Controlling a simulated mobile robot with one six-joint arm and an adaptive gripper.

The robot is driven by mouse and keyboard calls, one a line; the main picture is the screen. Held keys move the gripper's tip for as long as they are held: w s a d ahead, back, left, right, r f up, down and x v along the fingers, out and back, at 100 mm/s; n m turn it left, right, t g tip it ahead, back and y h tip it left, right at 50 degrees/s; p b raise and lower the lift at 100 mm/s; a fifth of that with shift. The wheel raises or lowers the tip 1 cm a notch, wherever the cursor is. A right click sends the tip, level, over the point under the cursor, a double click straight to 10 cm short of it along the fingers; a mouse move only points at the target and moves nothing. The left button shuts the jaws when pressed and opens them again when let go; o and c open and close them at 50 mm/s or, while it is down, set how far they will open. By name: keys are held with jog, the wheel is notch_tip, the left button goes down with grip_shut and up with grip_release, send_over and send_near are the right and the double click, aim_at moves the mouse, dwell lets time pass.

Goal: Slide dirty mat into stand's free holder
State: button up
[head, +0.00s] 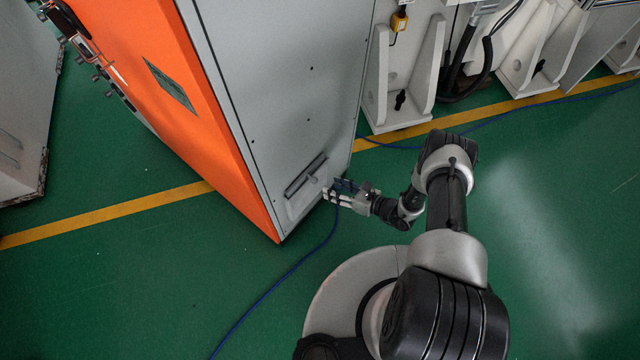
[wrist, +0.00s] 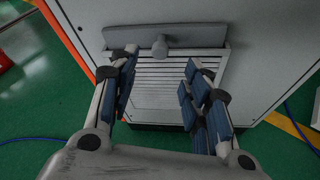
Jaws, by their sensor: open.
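My gripper (head: 340,192) is open and empty at the lower part of a grey cabinet side (head: 290,85). In the wrist view, its blue-padded fingers (wrist: 160,62) stand apart on either side of a pale slatted panel (wrist: 155,95) on the cabinet. A grey ledge (wrist: 195,48) with a rounded knob (wrist: 160,48) runs above the slats. In the head view the ledge shows as a dark bar (head: 305,175) left of my gripper. I cannot tell whether the fingers touch the panel. I cannot make out a mat or a stand with holders in either view.
The cabinet's front is orange (head: 190,110). A blue cable (head: 275,288) lies on the green floor (head: 130,290) below it. White machine brackets (head: 405,80) stand at the back. A yellow floor line (head: 120,208) crosses behind. The floor at right is clear.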

aim_at(316, 182)
jog(key=b+x, duration=0.1)
jog(key=x, duration=0.6)
jog(key=shift+a+b, duration=0.1)
jog(key=shift+b, duration=0.25)
grip_shut()
dwell(0.3)
notch_tip(316, 182, up, 25)
jog(key=p, duration=1.8)
dwell(1.3)
